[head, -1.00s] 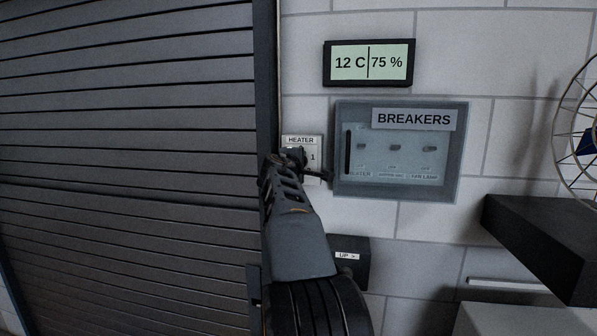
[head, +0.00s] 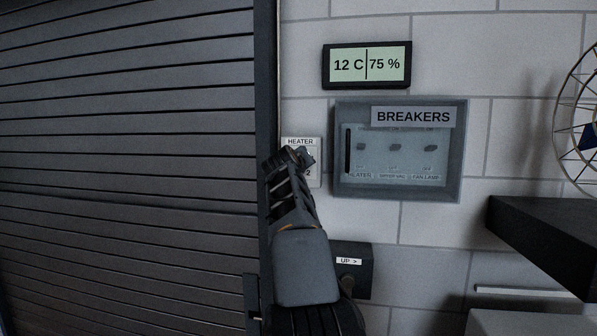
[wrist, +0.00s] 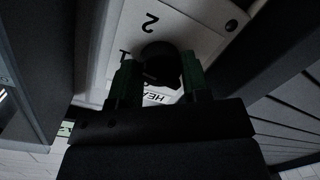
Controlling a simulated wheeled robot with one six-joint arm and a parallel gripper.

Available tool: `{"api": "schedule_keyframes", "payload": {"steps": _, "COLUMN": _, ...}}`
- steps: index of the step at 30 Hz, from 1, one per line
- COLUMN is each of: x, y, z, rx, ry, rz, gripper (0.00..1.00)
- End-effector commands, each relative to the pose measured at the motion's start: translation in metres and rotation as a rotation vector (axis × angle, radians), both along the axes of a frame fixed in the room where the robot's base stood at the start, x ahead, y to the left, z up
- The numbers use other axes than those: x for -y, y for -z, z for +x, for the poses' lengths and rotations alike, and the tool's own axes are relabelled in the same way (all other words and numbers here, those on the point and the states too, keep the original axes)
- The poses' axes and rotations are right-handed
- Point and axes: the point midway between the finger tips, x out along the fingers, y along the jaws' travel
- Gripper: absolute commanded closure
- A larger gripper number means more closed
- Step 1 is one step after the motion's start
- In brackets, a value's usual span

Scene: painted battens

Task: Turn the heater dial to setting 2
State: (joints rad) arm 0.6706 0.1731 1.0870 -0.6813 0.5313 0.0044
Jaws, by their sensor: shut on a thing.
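The heater plate (head: 300,142) is a small pale panel on the wall beside the shutter, labelled HEATER. My gripper (head: 298,158) is in front of it and covers the dial and most of the plate in the head view. In the wrist view, the dark round dial (wrist: 160,58) sits between the two fingers of my gripper (wrist: 159,80), which are shut on it. The plate (wrist: 188,30) shows upside down there, with a 2 above the dial and a partly hidden 1 at its left. I cannot tell which number the dial points at.
The breaker box (head: 453,170) is close at the right, below a display (head: 366,65) reading 12 C and 75 %. A dark box marked UP (head: 352,285) is below. The slatted shutter (head: 130,150) fills the left. A dark shelf (head: 545,240) juts out at the right.

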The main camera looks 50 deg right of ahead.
Motion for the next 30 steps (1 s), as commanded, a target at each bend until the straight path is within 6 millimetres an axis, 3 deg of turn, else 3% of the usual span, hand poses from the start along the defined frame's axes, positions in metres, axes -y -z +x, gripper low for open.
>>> {"api": "schedule_keyframes", "payload": {"steps": 18, "x": 0.0008, "y": 0.0039, "z": -0.0002, "rx": 0.454, "ry": 0.001, "rz": 0.284, "gripper": 0.81}}
{"api": "schedule_keyframes", "payload": {"steps": 30, "x": 0.0007, "y": 0.0029, "z": -0.0001, "rx": 0.603, "ry": 0.001, "rz": 0.377, "gripper": 0.81}}
